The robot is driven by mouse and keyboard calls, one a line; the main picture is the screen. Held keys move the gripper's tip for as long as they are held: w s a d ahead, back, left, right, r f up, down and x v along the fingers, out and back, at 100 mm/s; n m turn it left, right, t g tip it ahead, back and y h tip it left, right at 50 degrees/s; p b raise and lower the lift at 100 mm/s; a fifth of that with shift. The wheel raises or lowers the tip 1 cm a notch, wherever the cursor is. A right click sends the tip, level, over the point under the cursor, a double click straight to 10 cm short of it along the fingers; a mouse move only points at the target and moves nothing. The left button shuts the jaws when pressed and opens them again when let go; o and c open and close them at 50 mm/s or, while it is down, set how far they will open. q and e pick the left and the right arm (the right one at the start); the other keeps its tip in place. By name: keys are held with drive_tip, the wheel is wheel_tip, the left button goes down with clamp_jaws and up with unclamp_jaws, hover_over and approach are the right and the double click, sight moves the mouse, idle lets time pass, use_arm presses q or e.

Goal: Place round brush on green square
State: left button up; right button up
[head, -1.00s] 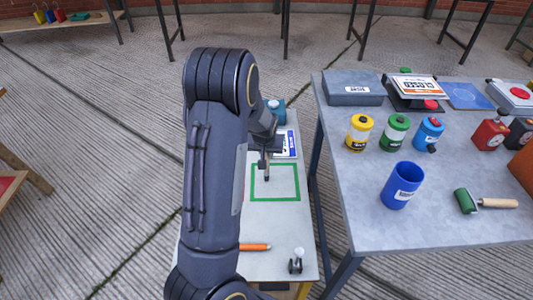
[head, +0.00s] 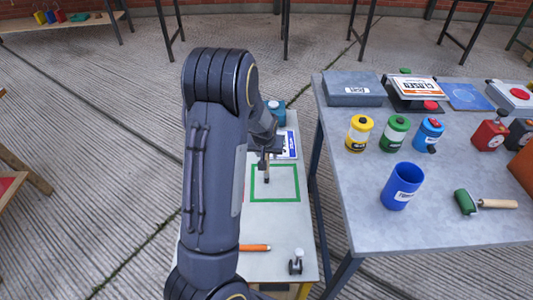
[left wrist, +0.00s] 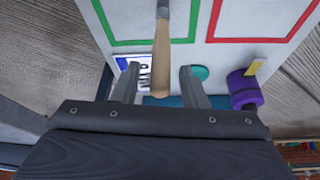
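The round brush has a pale wooden handle (left wrist: 162,40), which runs from the top edge of the left wrist view down between my left gripper's fingers. My left gripper (left wrist: 160,70) is open, with a visible gap on each side of the handle. In the head view the gripper (head: 266,152) points down over the green square (head: 275,201), an outline on the narrow grey table. The lower part of the brush (head: 267,173) shows below it, inside the outline. I cannot tell whether the brush touches the table. My right gripper is out of view.
A red outline (left wrist: 262,40) lies beside the green one, near a purple roll (left wrist: 246,91). An orange-handled tool (head: 254,248) and a small caster-like item (head: 296,262) lie nearer.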

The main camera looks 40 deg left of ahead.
use_arm(q)
drive_tip(key=p+v, duration=0.2)
drive_tip(key=v, duration=0.8)
drive_tip(key=s+d+r+m+h, duration=0.2)
drive_tip(key=s+d+r, duration=0.3)
drive_tip(key=s+d, duration=0.5)
drive_tip(key=s+d+r+m+t+h, duration=0.1)
drive_tip(key=s+d+r+h, duration=0.3)
drive_tip(key=s+d, duration=0.6)
drive_tip(key=shift+s+r+m+t, duration=0.35)
drive_tip(key=shift+s+m, duration=0.45)
drive_tip(key=shift+s, duration=0.3)
drive_tip(key=shift+d, duration=0.1)
